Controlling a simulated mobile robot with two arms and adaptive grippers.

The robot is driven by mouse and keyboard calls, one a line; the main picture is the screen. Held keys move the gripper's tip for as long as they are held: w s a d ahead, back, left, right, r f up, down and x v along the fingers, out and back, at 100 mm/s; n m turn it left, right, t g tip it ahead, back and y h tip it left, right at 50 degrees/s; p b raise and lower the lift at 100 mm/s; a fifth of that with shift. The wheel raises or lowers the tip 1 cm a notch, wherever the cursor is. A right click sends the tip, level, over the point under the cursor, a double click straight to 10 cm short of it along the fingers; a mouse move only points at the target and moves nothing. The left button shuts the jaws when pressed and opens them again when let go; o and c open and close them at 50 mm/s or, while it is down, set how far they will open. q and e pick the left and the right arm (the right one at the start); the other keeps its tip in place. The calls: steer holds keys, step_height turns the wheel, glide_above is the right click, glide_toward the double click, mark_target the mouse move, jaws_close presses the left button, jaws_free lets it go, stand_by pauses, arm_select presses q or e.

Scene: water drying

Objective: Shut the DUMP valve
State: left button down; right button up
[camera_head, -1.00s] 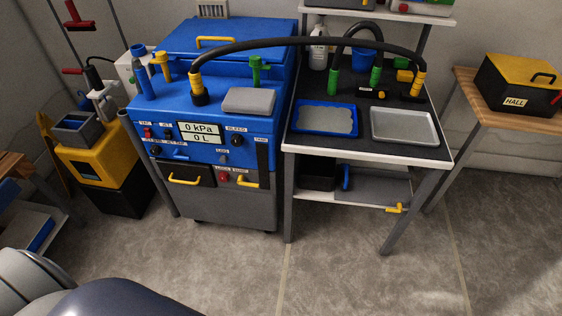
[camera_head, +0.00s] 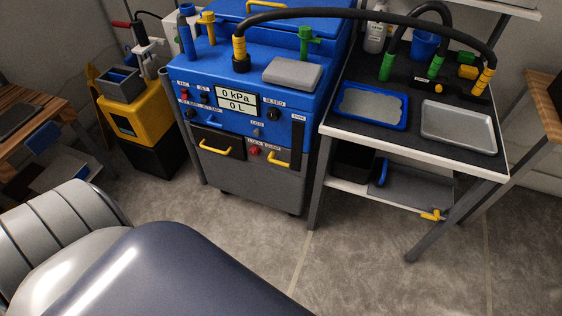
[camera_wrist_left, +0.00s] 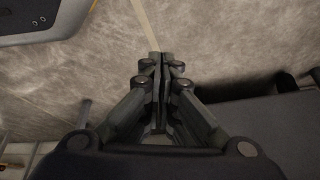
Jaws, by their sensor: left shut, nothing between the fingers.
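The blue machine (camera_head: 222,112) with the displays stands left of centre in the head view. Small labels on its lower front seem to read LOCK and DUMP. Below them are a red knob (camera_head: 254,151) and a yellow lever (camera_head: 279,158) on the grey front panel. The lever lies roughly level along the panel; I cannot tell whether the valve is open. My left gripper (camera_wrist_left: 160,57) is shut and empty in the wrist view, over the grey floor, with no valve near its fingertips. Neither gripper shows in the head view.
A table (camera_head: 402,152) with a blue tray (camera_head: 371,106) and a metal tray (camera_head: 458,126) stands right of the machine. The floor (camera_head: 240,215) in front is clear. A black hose arches above the machine and table.

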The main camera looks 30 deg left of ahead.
arm_select(q)
steer(key=w+a+r+n+t+b, duration=0.1)
steer(key=w+a+r+t+b, duration=0.15)
steer(key=w, duration=0.45)
steer(key=w+a+r+t+y+b, duration=0.1)
steer(key=w+r+t+b, duration=0.25)
steer(key=w, duration=0.45)
steer(key=w+a+r+n+t+b, duration=0.1)
steer(key=w+r+t+b, duration=0.15)
steer(key=w, duration=0.45)
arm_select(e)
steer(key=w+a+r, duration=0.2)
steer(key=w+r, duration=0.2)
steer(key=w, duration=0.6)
arm_select(q)
steer(key=w+a+r+t+y+b, duration=0.2)
steer(key=w+a+r+b, duration=0.1)
steer(key=r, duration=0.6)
steer(key=w+a+r+n+t+y+b, duration=0.1)
steer(key=w+a+r+t+b, duration=0.2)
steer(key=r, duration=0.7)
steer(key=shift+w+a+r+n+y+b, duration=0.15)
steer(key=shift+w+a+n+y+b, duration=0.2)
steer(key=shift+a+b, duration=0.6)
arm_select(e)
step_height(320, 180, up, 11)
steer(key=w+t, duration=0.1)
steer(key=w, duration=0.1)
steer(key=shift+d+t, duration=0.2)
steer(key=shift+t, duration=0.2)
